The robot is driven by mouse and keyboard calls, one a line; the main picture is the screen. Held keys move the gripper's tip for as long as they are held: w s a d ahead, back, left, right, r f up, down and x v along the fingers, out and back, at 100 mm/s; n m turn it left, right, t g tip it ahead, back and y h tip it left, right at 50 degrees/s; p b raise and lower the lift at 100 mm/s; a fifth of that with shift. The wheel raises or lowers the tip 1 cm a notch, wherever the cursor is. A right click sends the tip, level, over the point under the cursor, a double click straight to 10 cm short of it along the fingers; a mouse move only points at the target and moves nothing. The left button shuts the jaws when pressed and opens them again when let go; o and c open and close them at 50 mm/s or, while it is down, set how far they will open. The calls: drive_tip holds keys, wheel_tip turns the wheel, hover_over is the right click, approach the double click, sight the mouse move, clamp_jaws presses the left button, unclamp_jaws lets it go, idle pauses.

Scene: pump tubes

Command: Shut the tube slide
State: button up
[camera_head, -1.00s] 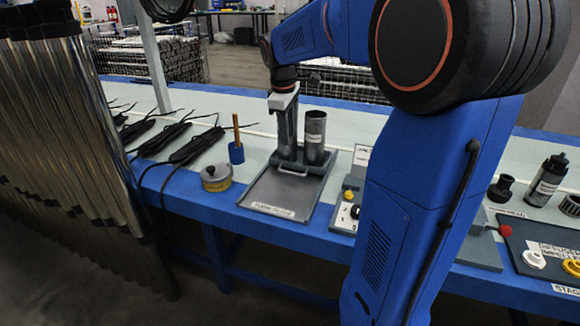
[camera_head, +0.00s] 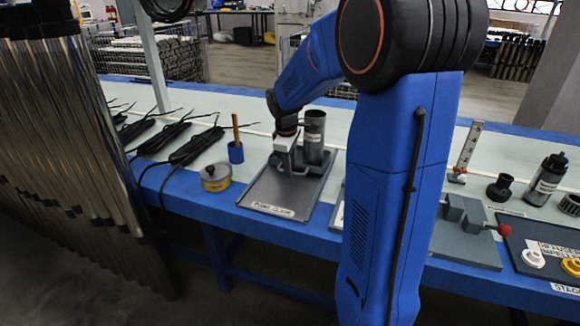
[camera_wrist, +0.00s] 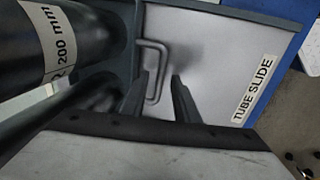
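The tube slide is a grey tray (camera_head: 272,190) with a raised rim, labelled TUBE SLIDE; it also shows in the wrist view (camera_wrist: 205,55). A dark carriage (camera_head: 325,166) with a metal tube (camera_head: 314,133) sits at its far end. The wrist view shows the tube (camera_wrist: 62,45) marked 200 mm. A U-shaped handle (camera_wrist: 161,65) sticks out from the carriage over the tray. My gripper (camera_wrist: 162,85) is low over the tray at this handle. Its fingers are apart, with the handle's bar seemingly between them. Contact cannot be told.
Left of the tray stand a yellow-banded pot (camera_head: 215,180) and a blue holder (camera_head: 236,153) with a stick. Black cable bundles (camera_head: 195,146) lie further left. Right of my arm are a grey fixture (camera_head: 466,214) with a red knob and a dark bottle (camera_head: 546,178).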

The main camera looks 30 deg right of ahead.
sight(298, 161)
drive_tip(key=shift+f, duration=0.1)
clamp_jaws()
drive_tip(key=shift+w+d, duration=0.1)
drive_tip(key=w+d, duration=0.1)
drive_tip(key=d, duration=0.1)
drive_tip(key=w+d, duration=0.2)
drive_tip(key=shift+w+d, duration=0.2)
drive_tip(key=shift+w, duration=0.05)
drive_tip(key=shift+w+d, duration=0.2)
drive_tip(key=shift+d, duration=0.05)
unclamp_jaws()
drive_tip(key=shift+d, duration=0.1)
